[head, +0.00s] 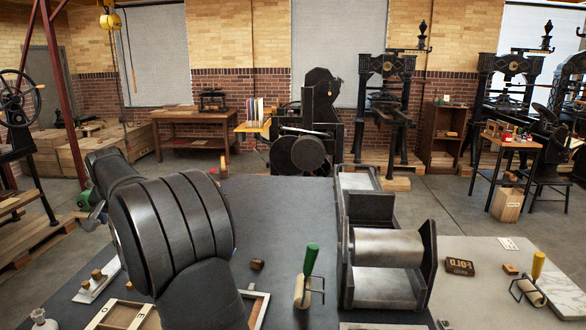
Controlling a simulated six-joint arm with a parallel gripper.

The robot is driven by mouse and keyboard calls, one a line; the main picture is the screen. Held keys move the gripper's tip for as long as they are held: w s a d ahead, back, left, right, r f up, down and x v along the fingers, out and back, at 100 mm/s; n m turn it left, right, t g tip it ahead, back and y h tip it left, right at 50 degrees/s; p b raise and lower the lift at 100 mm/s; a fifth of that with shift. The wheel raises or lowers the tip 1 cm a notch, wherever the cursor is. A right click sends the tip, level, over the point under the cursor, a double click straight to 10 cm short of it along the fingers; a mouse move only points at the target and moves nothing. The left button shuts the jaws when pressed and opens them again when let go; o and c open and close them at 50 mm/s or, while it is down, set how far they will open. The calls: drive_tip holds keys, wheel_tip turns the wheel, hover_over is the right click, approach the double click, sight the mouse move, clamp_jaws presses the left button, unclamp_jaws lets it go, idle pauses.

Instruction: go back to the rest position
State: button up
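My own dark, ribbed arm links fill the left foreground of the head view and cover part of the bench. My gripper's fingers cannot be made out in this view, so I cannot see whether they hold anything. The task names no other object.
A dark bench (275,212) lies ahead. A proof press with a steel roller (388,247) stands on its right. A green-handled brayer (311,259), a yellow-handled brayer (538,266) and a dark box (460,267) are nearby. The bench's back middle is mostly clear.

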drive_tip(key=w+d+m, duration=0.1)
drive_tip(key=w+d, duration=0.5)
drive_tip(key=shift+d+m+t+h, duration=0.2)
drive_tip(key=shift+m+t+h, duration=0.1)
drive_tip(key=shift+h, duration=0.1)
drive_tip(key=shift+o, duration=0.2)
drive_tip(key=shift+w, duration=0.1)
